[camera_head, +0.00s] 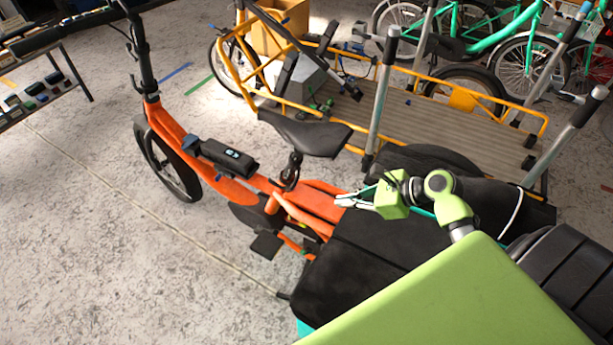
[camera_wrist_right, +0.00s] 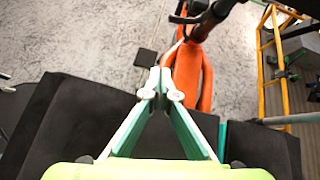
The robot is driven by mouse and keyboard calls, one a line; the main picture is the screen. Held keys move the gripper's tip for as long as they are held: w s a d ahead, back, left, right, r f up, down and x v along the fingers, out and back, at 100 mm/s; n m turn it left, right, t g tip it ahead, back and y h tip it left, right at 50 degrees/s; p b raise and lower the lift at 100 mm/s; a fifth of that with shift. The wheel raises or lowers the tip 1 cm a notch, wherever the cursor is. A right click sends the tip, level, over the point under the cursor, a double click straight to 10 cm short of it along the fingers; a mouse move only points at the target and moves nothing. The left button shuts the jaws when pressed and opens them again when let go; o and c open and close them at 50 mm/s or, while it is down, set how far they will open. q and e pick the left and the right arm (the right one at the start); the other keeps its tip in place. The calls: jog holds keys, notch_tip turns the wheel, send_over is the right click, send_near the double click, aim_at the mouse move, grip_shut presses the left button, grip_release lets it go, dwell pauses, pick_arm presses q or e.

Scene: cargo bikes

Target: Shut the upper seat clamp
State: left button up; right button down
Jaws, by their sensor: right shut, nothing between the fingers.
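The orange bike (camera_head: 308,200) stands in the middle of the head view, with a black saddle (camera_head: 305,133) on a short dark seat post. Dark clamp parts (camera_head: 290,178) sit on the post under the saddle. They are too small to tell the upper clamp or its lever position. My right gripper (camera_head: 340,200) is shut and empty, to the right of the post and apart from it. In the right wrist view its fingertips (camera_wrist_right: 161,84) meet in front of the orange frame (camera_wrist_right: 188,72); the dark post base shows at the top. My left gripper is not in view.
A black padded cover (camera_head: 365,245) lies under my right gripper. Behind the bike stands a yellow-framed cargo bed (camera_head: 440,130) with upright metal posts (camera_head: 378,110). Green bikes (camera_head: 500,40) stand at the back right. The concrete floor at left is mostly clear.

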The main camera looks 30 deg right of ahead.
jog(key=w+a+f, duration=0.1)
jog(key=w+a, duration=0.2)
jog(key=w, duration=0.2)
jog(key=w+a+f+m, duration=0.1)
jog(key=w+a+f, duration=0.1)
jog(key=w, duration=0.3)
jog(key=shift+w+a+t, duration=0.3)
jog(key=shift+w+a, duration=0.1)
jog(key=shift+a, duration=0.05)
